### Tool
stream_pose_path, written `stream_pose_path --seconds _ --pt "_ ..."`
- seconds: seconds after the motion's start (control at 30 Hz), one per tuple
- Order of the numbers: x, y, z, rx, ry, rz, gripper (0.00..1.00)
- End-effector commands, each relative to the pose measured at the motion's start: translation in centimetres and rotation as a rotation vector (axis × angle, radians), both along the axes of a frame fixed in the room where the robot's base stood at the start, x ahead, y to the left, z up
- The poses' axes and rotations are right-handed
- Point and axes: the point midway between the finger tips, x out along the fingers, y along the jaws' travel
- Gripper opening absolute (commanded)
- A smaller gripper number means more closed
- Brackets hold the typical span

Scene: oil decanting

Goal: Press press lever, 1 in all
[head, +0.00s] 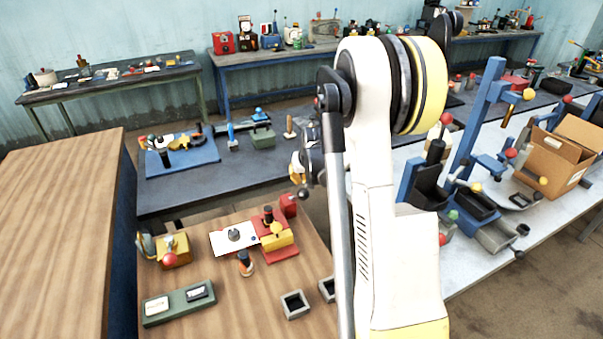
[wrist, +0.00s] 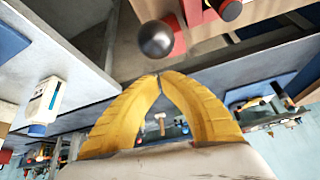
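My gripper (wrist: 158,78) shows in the wrist view with its two yellow fingers together at the tips and nothing between them. In the head view it is mostly hidden by my arm. A dark ball knob (wrist: 157,38) is just beyond the fingertips, apart from them in the picture. A dark ball (head: 303,193) also shows in the head view, beside a red block (head: 288,205) at the wooden table's far edge. It looks like the press lever's end, but its rod is hidden. A red and yellow device (head: 275,236) stands next to it.
The wooden table (head: 215,300) holds a green tray (head: 178,304), a yellow block device (head: 175,252) and small square cups (head: 295,305). A blue-framed press (head: 478,125) and a cardboard box (head: 560,155) stand on the white table at right. My arm blocks the middle.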

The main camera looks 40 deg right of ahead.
Motion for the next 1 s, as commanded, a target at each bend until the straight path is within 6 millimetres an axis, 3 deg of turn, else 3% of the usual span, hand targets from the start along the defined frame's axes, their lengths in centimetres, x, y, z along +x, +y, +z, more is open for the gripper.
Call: stream_pose_path --seconds 0.2,1.0 --pt "-1.4 0.6 -0.3 0.000 0.000 0.000 0.00" --pt "-2.2 0.9 -0.9 -0.017 -0.069 -0.001 0.00"
